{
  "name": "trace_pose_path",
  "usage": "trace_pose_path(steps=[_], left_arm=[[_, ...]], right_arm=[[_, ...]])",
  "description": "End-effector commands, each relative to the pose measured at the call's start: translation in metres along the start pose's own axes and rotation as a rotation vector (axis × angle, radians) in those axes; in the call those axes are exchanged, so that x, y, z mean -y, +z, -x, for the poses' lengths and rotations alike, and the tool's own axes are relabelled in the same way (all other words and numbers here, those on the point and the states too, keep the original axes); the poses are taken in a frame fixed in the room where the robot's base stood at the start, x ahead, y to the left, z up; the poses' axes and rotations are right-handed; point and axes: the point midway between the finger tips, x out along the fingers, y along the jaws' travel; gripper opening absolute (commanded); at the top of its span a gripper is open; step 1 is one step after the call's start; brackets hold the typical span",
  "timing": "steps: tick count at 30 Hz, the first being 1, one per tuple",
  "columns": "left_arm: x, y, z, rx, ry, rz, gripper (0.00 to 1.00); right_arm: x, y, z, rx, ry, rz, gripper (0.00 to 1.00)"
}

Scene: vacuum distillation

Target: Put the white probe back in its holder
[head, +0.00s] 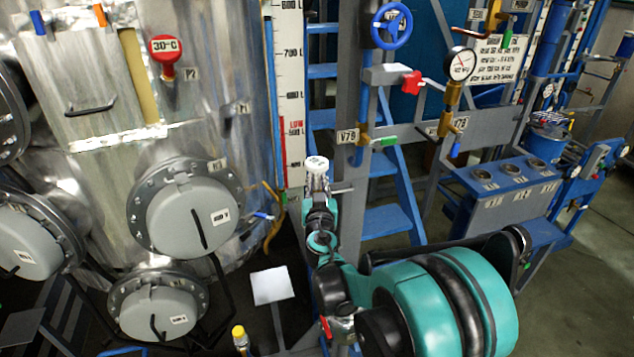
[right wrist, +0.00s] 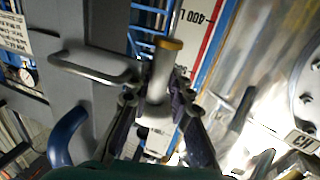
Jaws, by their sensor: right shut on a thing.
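My right gripper (head: 318,198) is shut on the white probe (head: 317,165), whose pale top stands above the fingers, roughly upright, in the head view. In the right wrist view the fingers of the right gripper (right wrist: 160,108) close on both sides of the probe (right wrist: 157,82), and a brown-orange cap shows at its upper end. A grey metal bar (right wrist: 95,68) stands close beside it there; I cannot tell whether this is part of the holder. No holder can be made out for certain. My left gripper is not in view.
A blue-and-grey frame with a valve wheel (head: 392,25) and pressure gauge (head: 460,63) stands behind and right. A level scale (head: 290,90) is close behind the probe. A steel tank (head: 90,90) with round hatches fills the left. Open floor (head: 570,290) shows at right.

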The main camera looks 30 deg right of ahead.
Motion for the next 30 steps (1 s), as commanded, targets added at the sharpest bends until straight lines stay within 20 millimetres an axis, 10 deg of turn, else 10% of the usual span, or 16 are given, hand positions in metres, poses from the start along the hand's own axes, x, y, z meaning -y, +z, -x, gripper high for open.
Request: trace_pose_path(steps=[30], left_arm=[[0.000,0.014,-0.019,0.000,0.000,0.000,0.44]], right_arm=[[0.000,0.027,0.000,0.000,0.000,0.000,0.00]])
